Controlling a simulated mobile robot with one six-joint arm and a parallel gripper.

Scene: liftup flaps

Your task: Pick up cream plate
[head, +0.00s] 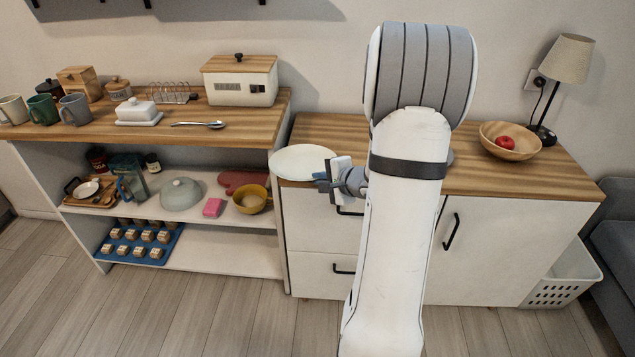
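The cream plate (302,161) is a pale, flat round disc at the left end of the lower wooden countertop. Its left rim reaches past the counter's left edge. I cannot tell whether it rests on the wood or is slightly above it. My gripper (323,181) is at the plate's front right rim, in front of the counter. The fingers are small and partly hidden by the gripper body, so I cannot tell whether they are shut on the rim. My arm covers the middle of the counter.
A wooden bowl (510,141) with a red apple (505,143) and a lamp (568,62) stand on the counter's right. At left, a taller shelf unit (250,127) holds mugs, a butter dish (137,112) and a bread bin (240,82). A white basket (562,285) is on the floor.

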